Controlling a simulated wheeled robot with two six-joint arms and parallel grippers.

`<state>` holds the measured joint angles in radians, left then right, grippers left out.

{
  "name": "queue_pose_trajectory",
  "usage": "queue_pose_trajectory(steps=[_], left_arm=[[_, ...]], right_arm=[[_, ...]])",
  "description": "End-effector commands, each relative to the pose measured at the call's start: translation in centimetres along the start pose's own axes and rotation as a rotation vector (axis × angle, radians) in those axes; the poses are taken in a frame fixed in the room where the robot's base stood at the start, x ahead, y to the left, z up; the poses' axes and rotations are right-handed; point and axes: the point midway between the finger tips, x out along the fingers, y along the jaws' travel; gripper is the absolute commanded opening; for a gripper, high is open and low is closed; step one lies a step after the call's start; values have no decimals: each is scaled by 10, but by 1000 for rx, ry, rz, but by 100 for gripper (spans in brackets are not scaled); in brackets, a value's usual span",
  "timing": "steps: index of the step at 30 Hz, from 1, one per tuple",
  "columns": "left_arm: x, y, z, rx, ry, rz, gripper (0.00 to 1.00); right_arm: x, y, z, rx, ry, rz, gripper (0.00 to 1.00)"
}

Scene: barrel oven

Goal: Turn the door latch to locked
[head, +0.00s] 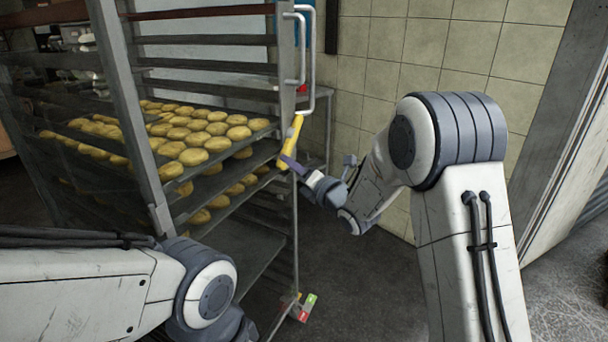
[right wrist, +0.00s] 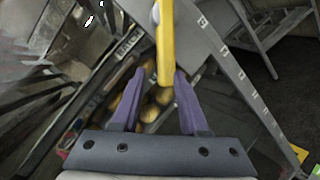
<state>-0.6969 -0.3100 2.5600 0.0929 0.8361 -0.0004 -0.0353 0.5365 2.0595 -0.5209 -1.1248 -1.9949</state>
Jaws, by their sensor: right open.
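The yellow latch handle (head: 292,136) is on the front upright of the baking rack, below a long grey door handle (head: 312,70). It slants in the head view, upper end to the right. My right gripper (head: 286,163) is at its lower end. In the right wrist view, the latch (right wrist: 165,45) reaches down between the two purple fingers of the right gripper (right wrist: 160,73). The fingers are open, one on each side of it, with a gap on the left; contact on the right is unclear. My left arm is at lower left, its gripper out of the picture.
The metal rack (head: 133,120) holds several trays of round yellow buns (head: 195,140). A tiled wall (head: 420,50) stands behind my right arm. A small grey table (head: 315,120) stands behind the rack.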

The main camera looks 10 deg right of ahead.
Motion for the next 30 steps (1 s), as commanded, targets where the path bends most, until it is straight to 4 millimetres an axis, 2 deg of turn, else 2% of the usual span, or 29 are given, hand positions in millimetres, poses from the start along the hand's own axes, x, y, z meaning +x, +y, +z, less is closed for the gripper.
queue_pose_trajectory(steps=[3, 10, 15, 23, 24, 26, 27, 30], left_arm=[[1, 0, 0, 0, 0, 0, 50], [2, 0, 0, 0, 0, 0, 50], [2, 0, 0, 0, 0, 0, 50], [2, 0, 0, 0, 0, 0, 50], [2, 0, 0, 0, 0, 0, 50], [2, 0, 0, 0, 0, 0, 50], [2, 0, 0, 0, 0, 0, 50], [2, 0, 0, 0, 0, 0, 50]], right_arm=[[-27, 0, 0, 1, -1, -2, 44], [-65, -1, 0, -1, 1, -2, 44], [-76, 0, 0, -1, 1, 0, 44], [-77, 0, -1, -1, 2, 0, 44], [-77, 0, -1, 0, 2, 0, 29], [-77, 1, -2, 10, 6, -7, 6], [-76, 1, -4, 29, 13, -20, 0], [-74, 3, -17, 133, 45, -91, 0]])
